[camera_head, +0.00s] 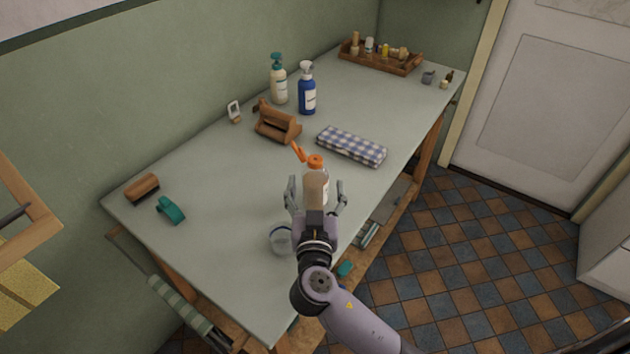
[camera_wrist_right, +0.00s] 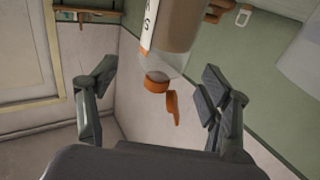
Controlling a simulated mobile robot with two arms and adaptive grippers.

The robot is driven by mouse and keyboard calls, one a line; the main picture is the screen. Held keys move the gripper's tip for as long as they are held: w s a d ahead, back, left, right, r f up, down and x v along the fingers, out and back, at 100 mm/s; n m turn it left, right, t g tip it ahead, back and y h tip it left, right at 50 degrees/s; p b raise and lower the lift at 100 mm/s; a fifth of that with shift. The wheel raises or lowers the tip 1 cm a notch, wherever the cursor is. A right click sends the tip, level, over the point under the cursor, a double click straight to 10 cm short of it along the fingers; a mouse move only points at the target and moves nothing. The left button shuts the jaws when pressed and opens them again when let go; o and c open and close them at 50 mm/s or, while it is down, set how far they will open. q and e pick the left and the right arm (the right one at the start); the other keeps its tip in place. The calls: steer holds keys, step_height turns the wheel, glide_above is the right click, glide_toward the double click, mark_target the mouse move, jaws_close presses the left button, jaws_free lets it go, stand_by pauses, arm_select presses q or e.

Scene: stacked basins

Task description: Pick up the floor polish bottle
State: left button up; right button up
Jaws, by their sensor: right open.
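The bottle that looks like the floor polish (camera_head: 316,183) stands upright near the front edge of the table. My right gripper (camera_head: 316,190) is open, with one finger on each side of the bottle. Gaps show between the fingers and the bottle, and the lower part of the bottle is hidden behind the gripper. My left gripper is not in view.
A clear round container (camera_head: 281,241) stands just left of my right wrist. The table's left middle is clear.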

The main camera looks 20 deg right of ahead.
steer(key=shift+w+d, duration=0.1)
steer(key=shift+w, duration=0.1)
steer(key=p+x, duration=0.2)
steer(key=x, duration=0.2)
steer(key=shift+w+f, duration=0.1)
steer(key=shift+w, duration=0.1)
steer(key=shift+w+f, duration=0.15)
steer(key=shift+w, duration=0.15)
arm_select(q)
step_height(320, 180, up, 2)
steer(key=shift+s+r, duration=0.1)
arm_select(e)
steer(key=c, duration=1.6)
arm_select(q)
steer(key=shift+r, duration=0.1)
arm_select(e)
step_height(320, 180, up, 20)
glide_above(315, 174)
steer(key=w, duration=0.2)
steer(key=shift+d, duration=0.35)
